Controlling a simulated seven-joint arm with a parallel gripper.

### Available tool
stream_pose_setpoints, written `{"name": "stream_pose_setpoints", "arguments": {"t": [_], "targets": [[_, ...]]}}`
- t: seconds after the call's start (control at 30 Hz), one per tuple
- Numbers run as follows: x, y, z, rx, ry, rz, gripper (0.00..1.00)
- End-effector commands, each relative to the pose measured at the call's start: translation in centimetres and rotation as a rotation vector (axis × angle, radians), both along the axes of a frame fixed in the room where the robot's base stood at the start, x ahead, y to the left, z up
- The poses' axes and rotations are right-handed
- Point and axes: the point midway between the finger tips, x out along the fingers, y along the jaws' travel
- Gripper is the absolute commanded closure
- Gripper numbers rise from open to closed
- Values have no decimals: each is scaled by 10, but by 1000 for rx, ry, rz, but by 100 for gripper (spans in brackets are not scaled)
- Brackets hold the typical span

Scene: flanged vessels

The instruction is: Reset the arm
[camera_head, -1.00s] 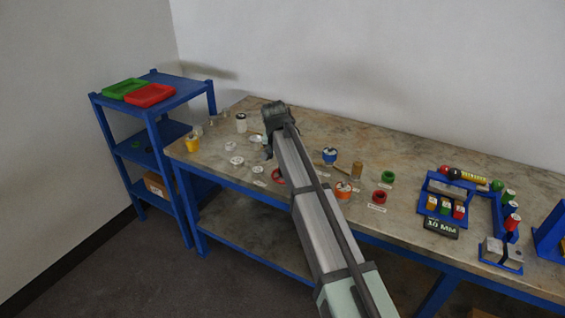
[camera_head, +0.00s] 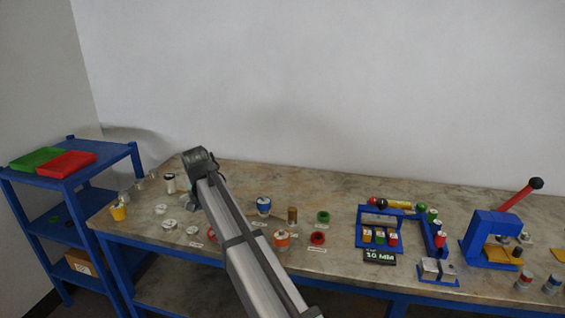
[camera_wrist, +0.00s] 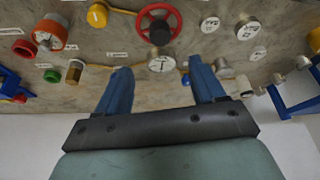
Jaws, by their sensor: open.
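My gripper (camera_wrist: 160,85) is open in the wrist view, its two blue fingers apart with nothing held between them. A round white lid (camera_wrist: 161,61) lies on the bench beyond the gap between the fingers. In the head view my arm reaches up from the bottom edge over the bench (camera_head: 340,190), and its grey wrist (camera_head: 200,162) stands above the left part.
A blue shelf (camera_head: 110,165) with a green tray (camera_head: 36,159) and a red tray (camera_head: 66,164) stands at left. Near the arm are a yellow cup (camera_head: 118,212), white discs and an orange vessel (camera_head: 281,239). A blue rack (camera_head: 376,216) and blue press (camera_head: 490,240) stand right.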

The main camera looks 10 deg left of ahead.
Motion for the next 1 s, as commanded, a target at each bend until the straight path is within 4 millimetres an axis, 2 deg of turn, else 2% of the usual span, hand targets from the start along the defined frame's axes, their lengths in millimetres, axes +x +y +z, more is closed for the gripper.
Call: {"name": "stream_pose_setpoints", "arguments": {"t": [0.17,0.33,0.53,0.77,0.87,1.0], "targets": [[1,1,0,-18,-9,52,31],[2,7,2,-31,-44,186,31],[-28,-9,-9,-20,-85,350,31],[-55,-31,-75,-43,-49,428,31],[-63,-49,-108,-55,-22,440,31],[-74,-83,-161,-78,29,442,31]]}}
